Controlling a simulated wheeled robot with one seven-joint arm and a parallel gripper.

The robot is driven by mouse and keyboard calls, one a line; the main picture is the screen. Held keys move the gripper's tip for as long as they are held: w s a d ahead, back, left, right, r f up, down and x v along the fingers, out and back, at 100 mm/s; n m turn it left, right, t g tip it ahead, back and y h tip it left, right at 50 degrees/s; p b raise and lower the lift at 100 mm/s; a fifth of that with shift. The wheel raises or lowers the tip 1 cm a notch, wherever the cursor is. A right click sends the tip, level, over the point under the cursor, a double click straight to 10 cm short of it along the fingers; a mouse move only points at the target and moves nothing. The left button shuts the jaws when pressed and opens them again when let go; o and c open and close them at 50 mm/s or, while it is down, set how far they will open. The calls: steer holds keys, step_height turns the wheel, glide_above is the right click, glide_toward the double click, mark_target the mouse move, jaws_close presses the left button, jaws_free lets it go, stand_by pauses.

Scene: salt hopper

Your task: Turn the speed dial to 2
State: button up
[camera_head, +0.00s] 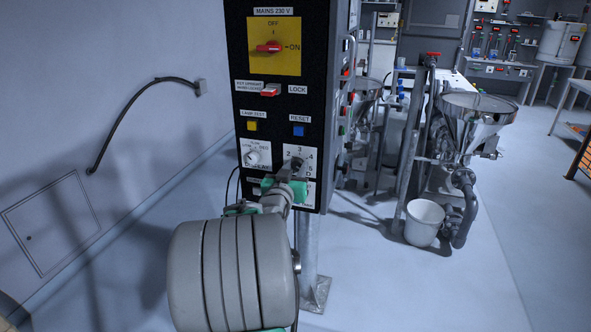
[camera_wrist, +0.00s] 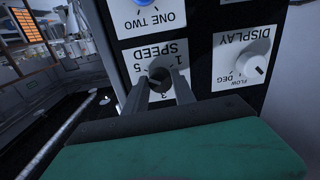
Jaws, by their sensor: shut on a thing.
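The speed dial (camera_wrist: 159,79) is a dark round knob on a white plate marked SPEED (camera_wrist: 160,52), which appears upside down in the wrist view. My gripper (camera_wrist: 161,88) is shut on the dial, with one grey finger on each side of it. In the head view, the dial (camera_head: 297,163) sits low on the right of the black panel, with the numbers 2, 3 and 4 around its top. My gripper (camera_head: 295,172) reaches it from below. The dial's pointer is hidden, so I cannot tell its setting.
The display dial (camera_head: 252,157) is close to the left of my gripper. A yellow button (camera_head: 252,126) and a blue reset button (camera_head: 298,131) sit above. Higher are a red lock switch (camera_head: 270,90) and the mains switch (camera_head: 269,48). A hopper machine (camera_head: 478,110) stands at right.

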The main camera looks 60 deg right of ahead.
jaws_close()
